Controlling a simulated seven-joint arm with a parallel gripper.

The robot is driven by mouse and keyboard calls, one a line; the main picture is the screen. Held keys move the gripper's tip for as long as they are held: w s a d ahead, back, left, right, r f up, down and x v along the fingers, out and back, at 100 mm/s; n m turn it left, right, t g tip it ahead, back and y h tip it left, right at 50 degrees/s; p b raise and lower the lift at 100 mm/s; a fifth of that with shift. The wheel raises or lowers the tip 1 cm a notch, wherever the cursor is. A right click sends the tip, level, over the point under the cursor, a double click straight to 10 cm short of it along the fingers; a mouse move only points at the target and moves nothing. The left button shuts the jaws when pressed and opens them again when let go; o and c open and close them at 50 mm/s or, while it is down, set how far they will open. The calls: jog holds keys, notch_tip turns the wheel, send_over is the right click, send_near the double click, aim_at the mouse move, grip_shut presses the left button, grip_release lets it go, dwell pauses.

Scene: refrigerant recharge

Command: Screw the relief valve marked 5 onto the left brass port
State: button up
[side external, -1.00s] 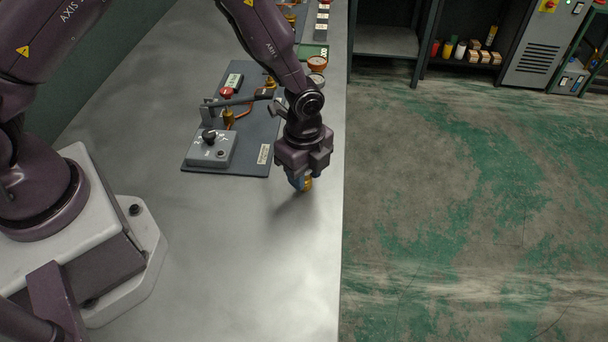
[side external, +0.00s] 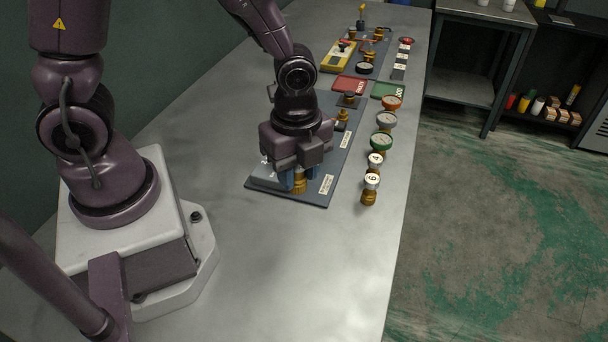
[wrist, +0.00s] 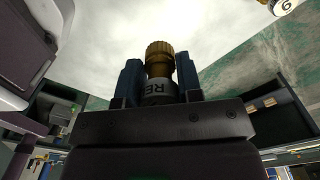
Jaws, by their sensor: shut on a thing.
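My gripper (side external: 293,183) is shut on a brass valve (side external: 300,182) with blue fingertips on both sides, over the near end of a dark grey board (side external: 318,198). In the wrist view the valve (wrist: 159,60) shows a knurled brass end and a grey-white band with part of a word, "RE". No number shows on it. A brass fitting (side external: 342,117) stands on the board just beyond my gripper. My gripper and wrist hide much of the board's near part, so I cannot tell which port lies there or whether the valve touches anything.
Valves marked 6 (side external: 371,190) and 4 (side external: 376,160) stand right of the board, in a row with green (side external: 381,141), grey (side external: 386,119) and orange-topped (side external: 391,102) ones. Red (side external: 350,84) and green (side external: 388,90) plates lie beyond. The near tabletop is clear.

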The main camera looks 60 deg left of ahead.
jog(key=w+a+n, duration=0.1)
jog(key=w+a, duration=0.4)
jog(key=w, duration=0.4)
jog(key=w+a+n, duration=0.2)
jog(key=w+a, duration=0.3)
jog(key=w, duration=0.4)
jog(key=w+a+f+n, duration=0.1)
jog(key=w+a, duration=0.1)
jog(key=a, duration=0.4)
jog(key=w+a+f+n, duration=0.1)
jog(key=w+a, duration=0.2)
jog(key=a, duration=0.2)
jog(key=w+a+f, duration=0.1)
jog(key=w+a, duration=0.2)
jog(key=a, duration=0.3)
jog(key=shift+a+f+n, duration=0.35)
jog(key=shift+n, duration=0.05)
jog(key=shift+w+f, duration=0.1)
jog(key=shift+f, duration=1.9)
jog(key=shift+f, duration=0.95)
